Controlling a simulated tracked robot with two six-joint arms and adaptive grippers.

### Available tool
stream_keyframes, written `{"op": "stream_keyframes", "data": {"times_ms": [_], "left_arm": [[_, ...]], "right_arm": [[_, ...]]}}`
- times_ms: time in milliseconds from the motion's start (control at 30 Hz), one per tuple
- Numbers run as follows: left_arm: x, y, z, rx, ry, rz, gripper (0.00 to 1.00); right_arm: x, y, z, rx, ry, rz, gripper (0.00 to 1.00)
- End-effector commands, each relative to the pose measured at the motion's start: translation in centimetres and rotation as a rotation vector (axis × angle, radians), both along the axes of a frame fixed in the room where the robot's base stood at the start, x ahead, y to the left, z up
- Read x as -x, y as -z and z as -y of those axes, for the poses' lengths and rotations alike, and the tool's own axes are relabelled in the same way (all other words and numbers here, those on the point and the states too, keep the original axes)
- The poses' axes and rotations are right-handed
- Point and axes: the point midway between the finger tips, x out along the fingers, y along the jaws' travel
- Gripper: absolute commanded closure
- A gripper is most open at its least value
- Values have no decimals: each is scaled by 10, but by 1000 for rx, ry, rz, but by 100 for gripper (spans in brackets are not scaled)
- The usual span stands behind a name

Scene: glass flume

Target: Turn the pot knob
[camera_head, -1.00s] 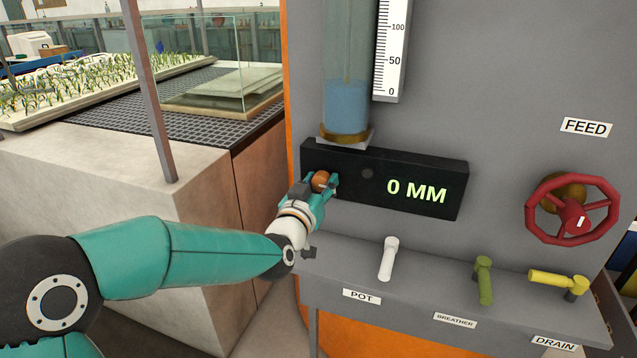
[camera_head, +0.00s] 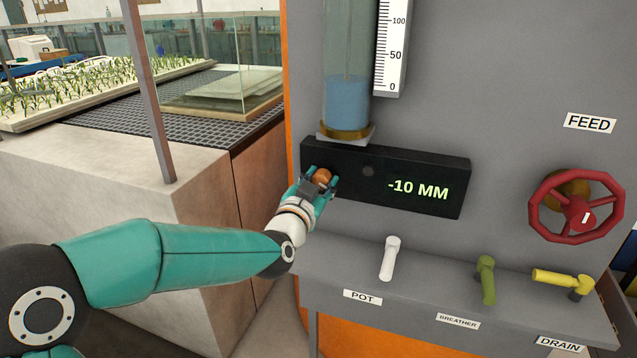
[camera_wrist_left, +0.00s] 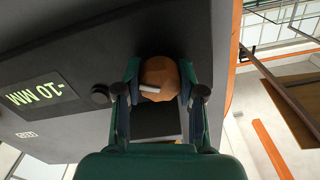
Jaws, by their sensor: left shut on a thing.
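The display reads -10 MM in green digits. A small dark button (camera_head: 368,171) sits right of the knob. My right gripper is not in view.
Below the box, a ledge carries a white lever (camera_head: 390,258) over a POT label, a green lever (camera_head: 487,280) and a yellow lever (camera_head: 562,279). A red FEED wheel (camera_head: 535,207) is at the right. A glass tube (camera_head: 347,100) with blue water stands above the box.

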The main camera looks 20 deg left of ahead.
Motion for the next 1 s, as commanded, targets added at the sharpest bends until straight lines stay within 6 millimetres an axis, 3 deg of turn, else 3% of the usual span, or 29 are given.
{"op": "stream_keyframes", "data": {"times_ms": [67, 100, 233, 667, 833, 1000], "left_arm": [[0, 0, 0, 1, 1, 0, 96], [0, 0, 0, 1, 1, 0, 58], [0, 0, 0, 1, 1, 0, 36], [7, -1, 0, 2, 1, 0, 36], [29, 0, -1, 3, 1, 0, 36], [64, 0, -2, 2, 1, 1, 36]], "right_arm": [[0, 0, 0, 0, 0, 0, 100], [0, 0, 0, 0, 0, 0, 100], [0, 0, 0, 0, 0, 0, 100], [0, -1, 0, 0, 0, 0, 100], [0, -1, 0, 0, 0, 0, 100], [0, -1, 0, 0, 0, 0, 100]]}}
